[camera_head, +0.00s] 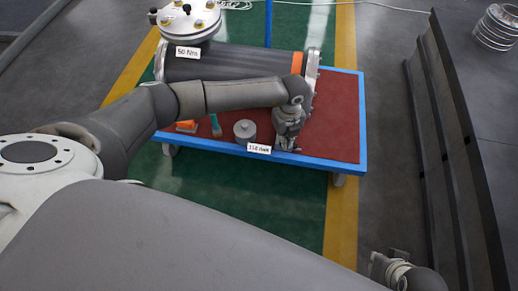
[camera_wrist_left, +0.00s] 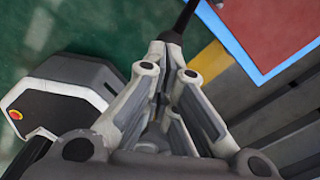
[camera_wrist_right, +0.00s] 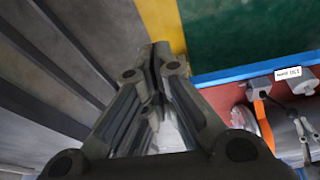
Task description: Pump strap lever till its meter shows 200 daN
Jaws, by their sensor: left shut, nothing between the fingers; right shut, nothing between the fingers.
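My left gripper (camera_head: 289,140) points down at the table's front edge in the head view. Its fingers are together in the left wrist view (camera_wrist_left: 170,48). A dark bar (camera_wrist_left: 186,17) shows just beyond the fingertips; I cannot tell if they touch it. The meter label (camera_head: 259,149) appears to read about 118 daN, though its digits are small. It also shows upside down in the right wrist view (camera_wrist_right: 288,73), beside a dark strap fitting (camera_wrist_right: 262,84) and an orange strap (camera_wrist_right: 262,116). The lever is hard to make out. My right gripper (camera_wrist_right: 157,58) is shut and empty, off the table.
The dark flanged shell (camera_head: 235,63) lies on the red, blue-edged table (camera_head: 338,118), with an orange band (camera_head: 297,63) near its right flange. A grey cylinder (camera_head: 245,132) stands left of my left gripper. Dark panels (camera_head: 455,150) stand at the right. The table's right part is clear.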

